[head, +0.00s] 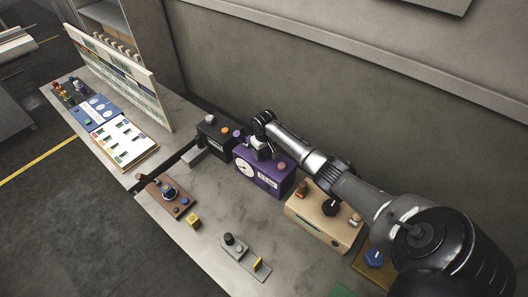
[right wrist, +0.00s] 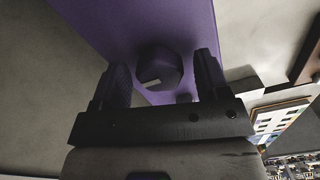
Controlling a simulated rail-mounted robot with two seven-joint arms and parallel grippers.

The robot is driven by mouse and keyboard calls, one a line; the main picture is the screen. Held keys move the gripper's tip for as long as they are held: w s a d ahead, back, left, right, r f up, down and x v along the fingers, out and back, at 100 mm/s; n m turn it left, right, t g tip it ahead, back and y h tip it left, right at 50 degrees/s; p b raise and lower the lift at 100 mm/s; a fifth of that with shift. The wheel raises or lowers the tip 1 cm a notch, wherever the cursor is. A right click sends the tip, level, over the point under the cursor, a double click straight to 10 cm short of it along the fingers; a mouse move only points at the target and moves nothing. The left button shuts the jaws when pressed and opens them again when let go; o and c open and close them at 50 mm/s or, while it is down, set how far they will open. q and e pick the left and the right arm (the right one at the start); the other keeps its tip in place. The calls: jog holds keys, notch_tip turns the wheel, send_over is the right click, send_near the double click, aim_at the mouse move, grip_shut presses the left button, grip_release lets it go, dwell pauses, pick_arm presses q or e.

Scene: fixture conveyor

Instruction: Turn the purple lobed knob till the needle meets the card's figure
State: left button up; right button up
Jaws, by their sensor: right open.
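The purple box (head: 278,182) stands on the bench, with a round white dial (head: 244,170) and a small light card (head: 267,183) on its front. The needle and the card's figure are too small to read. The purple lobed knob (right wrist: 159,65) shows in the right wrist view, dark, with a pale mark on its near side. My right gripper (right wrist: 161,62) is open, one finger on each side of the knob, with gaps visible between them. In the head view my right gripper (head: 259,148) is over the box's top and hides the knob there. My left gripper is out of view.
A black box (head: 215,143) stands close on the left of the purple box, and a tan box (head: 318,217) with a black knob on its right. In front are a brown knob panel (head: 170,196), a yellow block (head: 193,220) and a grey plate (head: 244,256).

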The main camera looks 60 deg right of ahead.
jog(key=shift+f, duration=0.1)
jog(key=c, duration=0.9)
jog(key=shift+m+p, duration=0.3)
jog(key=shift+p, duration=0.25)
jog(key=shift+c, duration=0.2)
jog(key=m+p, duration=0.3)
jog(key=shift+r, duration=0.25)
jog(key=shift+m+p, duration=0.85)
jog(key=shift+m, duration=0.05)
jog(key=m+p, duration=0.2)
jog(key=m, duration=0.2)
jog(key=shift+f, duration=0.15)
jog(key=m+p, duration=0.1)
jog(key=m, duration=0.1)
jog(key=shift+m, duration=0.4)
jog(key=shift+f+m, duration=0.1)
jog(key=shift+m, duration=0.4)
